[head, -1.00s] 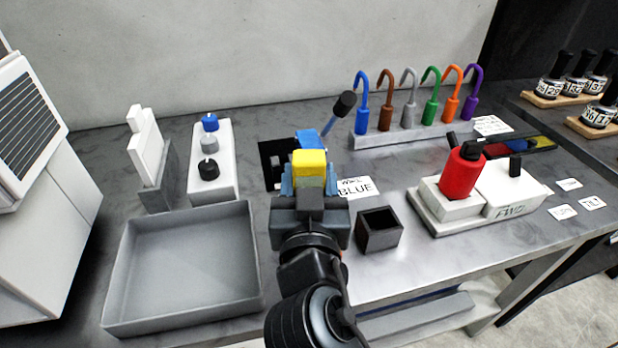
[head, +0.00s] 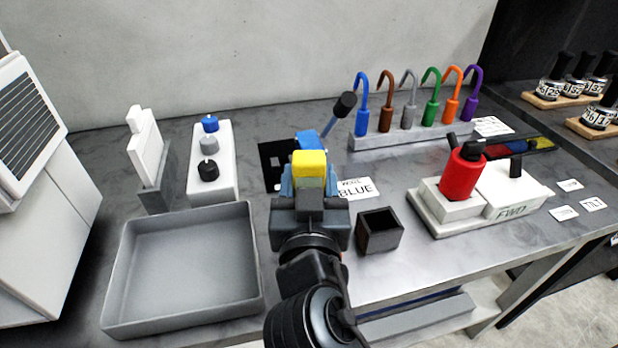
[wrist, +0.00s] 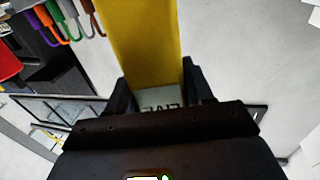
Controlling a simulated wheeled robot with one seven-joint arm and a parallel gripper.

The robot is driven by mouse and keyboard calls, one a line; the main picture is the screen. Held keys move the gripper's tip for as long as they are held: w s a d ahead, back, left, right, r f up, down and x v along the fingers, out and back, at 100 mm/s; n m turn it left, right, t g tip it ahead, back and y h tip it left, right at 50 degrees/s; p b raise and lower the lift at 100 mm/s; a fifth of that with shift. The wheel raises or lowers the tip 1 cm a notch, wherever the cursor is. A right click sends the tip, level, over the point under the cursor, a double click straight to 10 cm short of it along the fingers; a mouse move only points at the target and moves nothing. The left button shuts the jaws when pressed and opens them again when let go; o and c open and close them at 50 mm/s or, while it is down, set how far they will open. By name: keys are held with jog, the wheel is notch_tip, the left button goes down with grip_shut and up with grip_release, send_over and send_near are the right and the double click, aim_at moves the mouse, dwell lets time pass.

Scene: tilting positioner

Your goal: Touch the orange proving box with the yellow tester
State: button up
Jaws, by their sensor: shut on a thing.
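The yellow tester (head: 310,163) is held upright between the fingers of my gripper (head: 311,186) in the head view. My gripper is shut on it. In the wrist view the yellow tester (wrist: 142,45) rises from between the fingers of my gripper (wrist: 158,97), with a pale lettered part at its lower end. I do not make out an orange proving box in either view. Behind the tester, a blue part (head: 309,139) shows partly over a black panel (head: 273,163).
A grey tray (head: 182,325) lies front left, a white block with knobs (head: 228,150) behind it. A small dark open box (head: 380,240) stands right of my gripper. Further right is a white unit with a red cylinder (head: 463,174). Coloured hooks stand on a rack (head: 405,134) behind.

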aim_at(309, 151)
jog(key=shift+f, duration=0.25)
jog(key=shift+r+p, duration=2.3)
jog(key=shift+r, duration=1.4)
